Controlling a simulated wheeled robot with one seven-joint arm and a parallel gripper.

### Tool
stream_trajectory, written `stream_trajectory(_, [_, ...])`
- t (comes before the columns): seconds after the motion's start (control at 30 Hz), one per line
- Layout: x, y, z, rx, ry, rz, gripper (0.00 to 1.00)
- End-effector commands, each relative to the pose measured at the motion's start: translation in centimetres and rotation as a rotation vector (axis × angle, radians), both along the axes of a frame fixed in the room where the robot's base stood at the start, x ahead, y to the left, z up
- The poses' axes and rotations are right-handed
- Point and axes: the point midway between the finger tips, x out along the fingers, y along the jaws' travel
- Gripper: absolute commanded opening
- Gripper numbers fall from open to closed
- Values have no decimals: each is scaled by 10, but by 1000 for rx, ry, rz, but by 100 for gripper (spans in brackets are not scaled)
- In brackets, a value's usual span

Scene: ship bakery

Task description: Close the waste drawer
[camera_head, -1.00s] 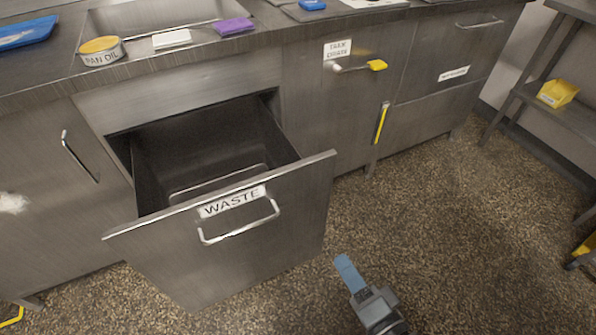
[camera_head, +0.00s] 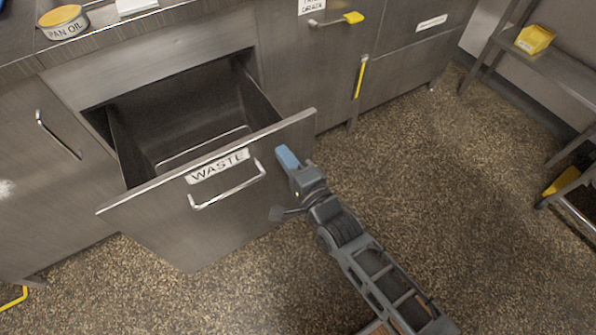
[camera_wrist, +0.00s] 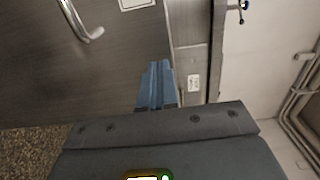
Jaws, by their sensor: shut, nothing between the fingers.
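The waste drawer (camera_head: 165,225) is pulled well out of the steel cabinet, and its dark inside shows. Its front carries a "WASTE" label and a silver handle (camera_head: 228,190). My gripper (camera_head: 287,158), with blue fingers, is in front of the right part of the drawer front, to the right of the handle. The fingers are shut and empty. In the wrist view the blue fingertips (camera_wrist: 156,85) point at the right end of the drawer front (camera_wrist: 85,75), with the handle (camera_wrist: 82,22) at upper left. Whether the fingertips touch the front, I cannot tell.
A pan oil tin (camera_head: 63,22) stands on the counter. A yellow-tipped lever (camera_head: 352,17) and a yellow upright handle (camera_head: 360,77) are on the cabinet to the right. A shelf with a yellow bin (camera_head: 535,39) stands at far right. The speckled floor (camera_head: 430,170) between is clear.

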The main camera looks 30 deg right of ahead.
Motion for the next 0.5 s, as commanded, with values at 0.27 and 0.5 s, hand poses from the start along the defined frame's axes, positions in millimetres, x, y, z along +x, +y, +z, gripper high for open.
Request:
stream_trajectory(0.27, [32,0,0,0,1,-1,0])
stream_trajectory(0.5, [37,0,0,0,1,0,0])
